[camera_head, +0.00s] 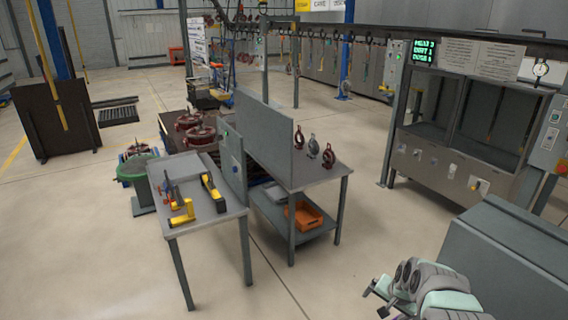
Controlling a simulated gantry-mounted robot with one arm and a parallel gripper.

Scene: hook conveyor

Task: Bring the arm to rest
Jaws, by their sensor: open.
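My arm (440,298) shows at the bottom right, in grey and pale green, low and folded close to the camera. My gripper (377,297) is at its left end, open, with nothing seen between the fingers. It is over bare floor, apart from the tables. Part of the arm is cut off by the bottom edge of the picture.
A grey table (205,215) holds yellow and black tools. Beside it, a table (325,174) with an upright panel (262,135) bears several hook-like pieces, with an orange bin (303,214) below. A grey cabinet (505,265) stands right of my arm. Floor between is clear.

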